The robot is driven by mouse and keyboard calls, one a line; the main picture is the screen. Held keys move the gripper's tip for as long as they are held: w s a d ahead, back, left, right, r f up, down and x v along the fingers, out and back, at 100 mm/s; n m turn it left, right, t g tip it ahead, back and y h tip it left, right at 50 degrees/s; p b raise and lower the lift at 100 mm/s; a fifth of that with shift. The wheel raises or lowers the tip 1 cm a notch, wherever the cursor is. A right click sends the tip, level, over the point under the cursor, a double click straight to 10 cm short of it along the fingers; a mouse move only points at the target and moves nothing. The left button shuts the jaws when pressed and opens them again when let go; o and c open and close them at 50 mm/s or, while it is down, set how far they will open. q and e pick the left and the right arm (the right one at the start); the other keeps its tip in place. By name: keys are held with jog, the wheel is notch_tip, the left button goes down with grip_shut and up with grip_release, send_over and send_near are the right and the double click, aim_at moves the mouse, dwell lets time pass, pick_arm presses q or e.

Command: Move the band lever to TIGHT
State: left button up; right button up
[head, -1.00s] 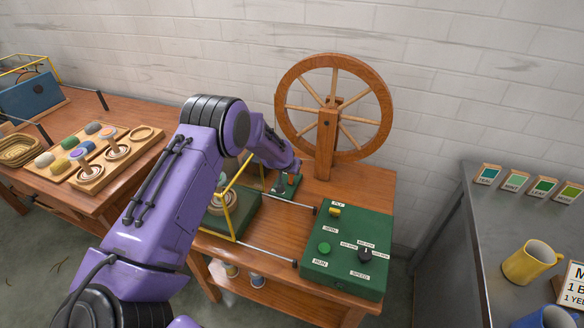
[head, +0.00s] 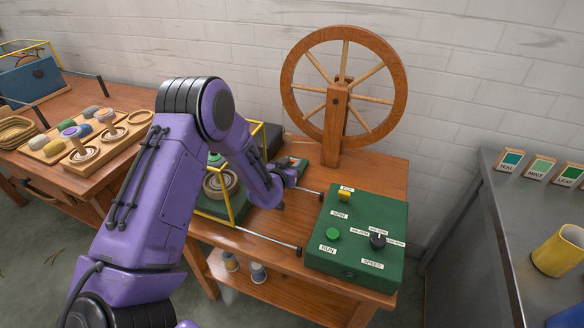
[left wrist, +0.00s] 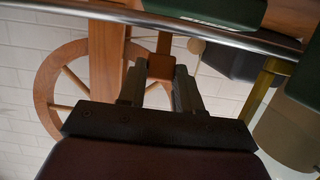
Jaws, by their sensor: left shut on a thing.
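I cannot read which mark the lever stands at. My right gripper is not in view.
A green control box (head: 357,240) with a yellow switch, green button and black knob stands right of the gripper. A yellow-framed guard (head: 233,210) and metal rods are close by the forearm. A grey table (head: 500,215) with colour cards is at the right.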

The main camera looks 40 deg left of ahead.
pick_arm(q)
jog(key=shift+s+f, duration=0.1)
dwell(0.4)
jog(key=o, duration=1.1)
jog(key=shift+c, duration=0.2)
jog(key=v, duration=1)
jog(key=shift+s+b, duration=0.2)
jog(key=shift+b, duration=0.2)
jog(key=shift+d, duration=0.1)
